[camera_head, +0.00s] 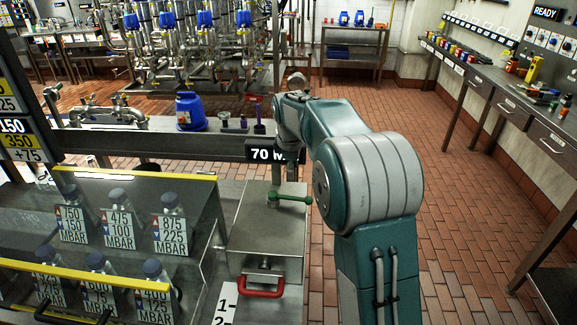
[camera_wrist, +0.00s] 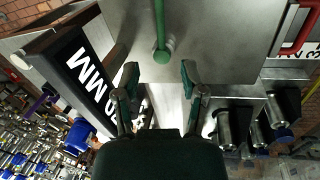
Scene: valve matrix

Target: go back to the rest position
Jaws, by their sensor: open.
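My gripper (camera_wrist: 160,76) is open, with its two fingers spread apart in the wrist view and nothing between the tips. A green lever handle (camera_wrist: 160,32) lies just ahead of the fingers, over a grey metal surface. In the head view the green lever (camera_head: 292,198) sits on top of a grey metal box (camera_head: 268,235). My teal and grey arm stands to its right and hides part of the area behind. The gripper hangs near the lever there, partly hidden by my arm. I cannot tell whether it touches the lever.
A red handle (camera_head: 262,293) is on the front of the box. A slanted case of bottles with pressure labels (camera_head: 160,235) stands at the left. A blue container (camera_head: 190,112) stands on a ledge behind. Workbenches line the right wall, with open brick floor (camera_head: 460,190) before them.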

